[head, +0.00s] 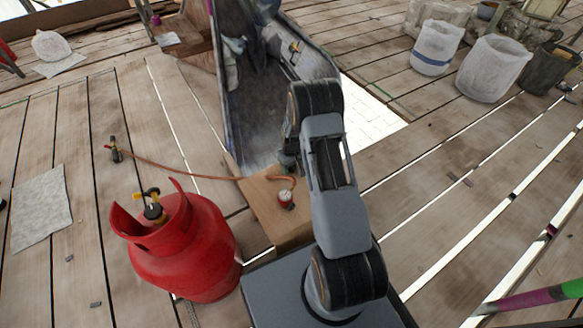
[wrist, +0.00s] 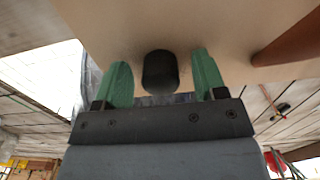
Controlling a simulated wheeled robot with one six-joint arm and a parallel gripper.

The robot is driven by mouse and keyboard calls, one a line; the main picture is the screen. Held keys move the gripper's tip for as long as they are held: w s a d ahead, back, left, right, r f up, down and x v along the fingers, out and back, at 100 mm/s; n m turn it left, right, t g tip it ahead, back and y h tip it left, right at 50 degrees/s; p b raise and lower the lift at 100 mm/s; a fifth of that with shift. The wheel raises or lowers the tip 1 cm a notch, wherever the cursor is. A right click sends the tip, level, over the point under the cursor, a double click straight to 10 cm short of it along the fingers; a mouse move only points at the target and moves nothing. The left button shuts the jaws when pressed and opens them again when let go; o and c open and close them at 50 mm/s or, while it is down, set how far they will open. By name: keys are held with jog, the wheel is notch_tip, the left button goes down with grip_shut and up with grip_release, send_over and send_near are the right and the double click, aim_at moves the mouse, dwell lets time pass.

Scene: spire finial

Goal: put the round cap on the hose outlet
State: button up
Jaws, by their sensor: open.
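In the wrist view my gripper (wrist: 160,62) is open, its two green fingers apart on either side of a dark, rounded short cylinder (wrist: 160,73). This looks like the round cap, on the pale surface of the wooden block. Whether the fingers touch it I cannot tell; a gap shows on each side. In the head view my arm hides the cap and most of the gripper. An orange hose (head: 200,177) runs onto the wooden block (head: 262,205) and ends near a small red and white gauge fitting (head: 286,199). I cannot clearly make out the hose outlet.
A red gas cylinder (head: 190,255) with a yellow and black valve stands left of the block. A torch-like tool (head: 115,150) lies at the hose's far end. A grey trough (head: 270,115) stands behind the block. White buckets (head: 493,70) are at upper right. Floor gaps show between planks.

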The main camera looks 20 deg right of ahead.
jog(key=shift+c, duration=0.5)
jog(key=c, duration=0.9)
jog(key=shift+r, duration=0.1)
jog(key=shift+r+p, duration=0.45)
jog(key=shift+r, duration=0.15)
notch_tip(320, 180, up, 3)
jog(key=shift+f+p, duration=0.2)
jog(key=shift+p, duration=0.65)
jog(key=s+a+r+p, duration=0.1)
jog(key=s+r, duration=0.2)
jog(key=s, duration=0.1)
jog(key=s+a+r+p, duration=0.1)
jog(key=s+r+p, duration=0.1)
jog(key=s, duration=0.3)
jog(key=s+a+r+p, duration=0.2)
jog(key=s+r, duration=0.2)
jog(key=shift+s, duration=0.25)
